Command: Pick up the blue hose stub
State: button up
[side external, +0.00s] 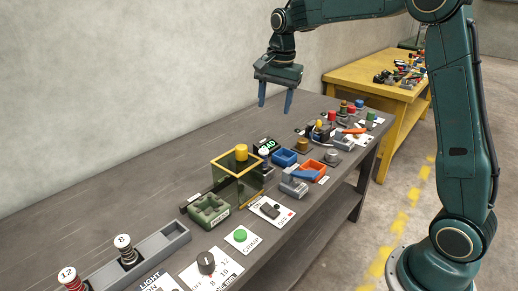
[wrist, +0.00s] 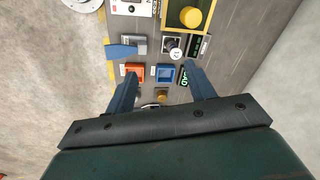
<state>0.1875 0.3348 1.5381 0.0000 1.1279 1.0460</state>
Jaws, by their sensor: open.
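My gripper (side external: 275,107) is open and empty, pointing down well above the workbench. In the wrist view its two blue fingers stand wide apart on either side of a blue tray and an orange tray below (wrist: 162,74). I cannot pick out the blue hose stub for certain. A cluster of small mixed parts (side external: 322,127) lies on the far part of the bench, too small to tell apart. A blue paddle-shaped piece (side external: 304,174) rests at a grey block (side external: 293,187); it also shows in the wrist view (wrist: 121,51).
The workbench (side external: 110,212) carries a yellow-framed transparent box (side external: 237,181) with a yellow cylinder on top, a blue tray (side external: 285,157), an orange tray (side external: 313,170), a green block (side external: 209,210) and a grey rack (side external: 160,249). A yellow table (side external: 365,78) stands behind. The wall side is clear.

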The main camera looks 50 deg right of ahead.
aim_at(264, 151)
jog(key=w+d+f+m+g, duration=0.2)
jog(key=w+d+f+m, duration=0.4)
jog(key=w+f, duration=0.4)
jog(key=shift+s+f, duration=0.25)
jog(key=shift+f, duration=1.35)
jog(key=shift+s+f, duration=0.25)
jog(key=shift+f, duration=1.4)
jog(key=shift+s+f, duration=0.25)
jog(key=shift+f, duration=1.35)
jog(key=shift+f, duration=2.6)
jog(key=shift+r, duration=0.1)
grip_shut()
